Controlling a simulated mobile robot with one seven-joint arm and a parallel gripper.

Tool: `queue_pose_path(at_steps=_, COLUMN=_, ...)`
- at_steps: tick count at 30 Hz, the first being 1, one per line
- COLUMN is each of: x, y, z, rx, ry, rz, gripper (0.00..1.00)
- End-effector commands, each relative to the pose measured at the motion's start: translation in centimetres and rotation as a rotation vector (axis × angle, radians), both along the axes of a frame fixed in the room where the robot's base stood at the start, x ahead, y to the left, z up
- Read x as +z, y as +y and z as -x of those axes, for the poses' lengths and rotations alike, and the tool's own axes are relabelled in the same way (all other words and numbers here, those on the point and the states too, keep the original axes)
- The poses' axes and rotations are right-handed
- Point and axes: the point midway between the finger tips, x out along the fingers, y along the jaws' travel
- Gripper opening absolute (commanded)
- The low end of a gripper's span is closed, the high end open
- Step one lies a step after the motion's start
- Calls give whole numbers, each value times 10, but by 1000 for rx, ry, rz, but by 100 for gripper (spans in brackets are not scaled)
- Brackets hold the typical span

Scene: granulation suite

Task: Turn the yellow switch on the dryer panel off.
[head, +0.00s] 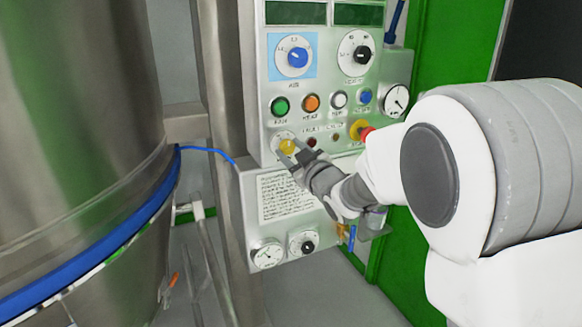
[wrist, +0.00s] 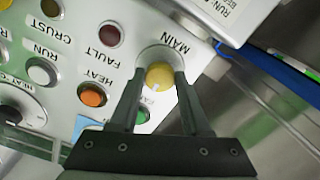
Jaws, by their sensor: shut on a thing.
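The yellow switch (head: 287,146) is a round knob at the lower left of the dryer panel (head: 262,122). In the wrist view the yellow switch (wrist: 158,76) sits in a ring plate labelled MAIN, with a pale mark on its lower part. My gripper (head: 285,152) reaches in from the right and is shut on the yellow switch. In the wrist view the fingers of my gripper (wrist: 157,80) are on either side of the knob. The fingers hide part of the panel beside it.
Above the switch are a green button (head: 280,106), an orange button (head: 311,103) and a white button (head: 339,99). A red mushroom button on a yellow base (head: 358,131) is to the right. A large steel vessel (head: 75,130) stands at the left. Gauges (head: 267,254) sit below.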

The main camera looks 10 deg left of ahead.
Motion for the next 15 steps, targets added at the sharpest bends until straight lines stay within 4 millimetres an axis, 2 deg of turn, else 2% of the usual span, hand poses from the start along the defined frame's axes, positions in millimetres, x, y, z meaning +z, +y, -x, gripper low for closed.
queue_pose_path(at_steps=1, x=-7, y=0, z=0, rx=-1, ry=-30, rz=34, gripper=0)
queue_pose_path(at_steps=15, x=-4, y=-1, z=0, rx=-1, ry=-257, rz=338, gripper=0)
